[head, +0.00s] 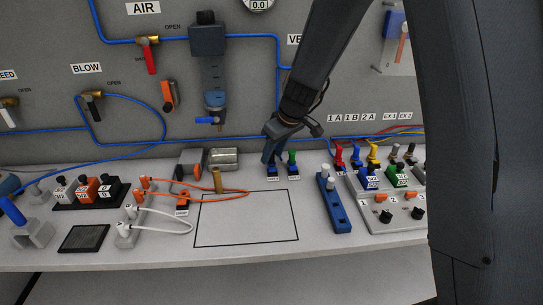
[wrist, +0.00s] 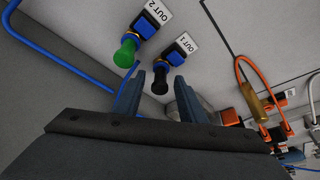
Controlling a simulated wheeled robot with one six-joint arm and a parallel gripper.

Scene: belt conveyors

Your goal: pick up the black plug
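The black plug (wrist: 160,84) stands in a blue socket (wrist: 174,58) labelled OUT 1 in the wrist view. My gripper (wrist: 161,79) is open, its two fingers apart, with the black plug showing in the gap between them. I cannot tell whether the fingertips reach around it. In the head view my gripper (head: 268,158) points down at the blue socket (head: 271,171), and it hides the plug there. A green plug (wrist: 125,53) stands in the OUT 2 socket beside it, close to one finger; it also shows in the head view (head: 292,157).
A grey back panel with blue tubing (head: 260,36) rises behind the bench. A black outlined rectangle (head: 247,240) on the bench top is mostly clear. A blue block (head: 336,207) and several coloured plugs stand to the right. Orange and white cables (head: 165,212) lie to the left.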

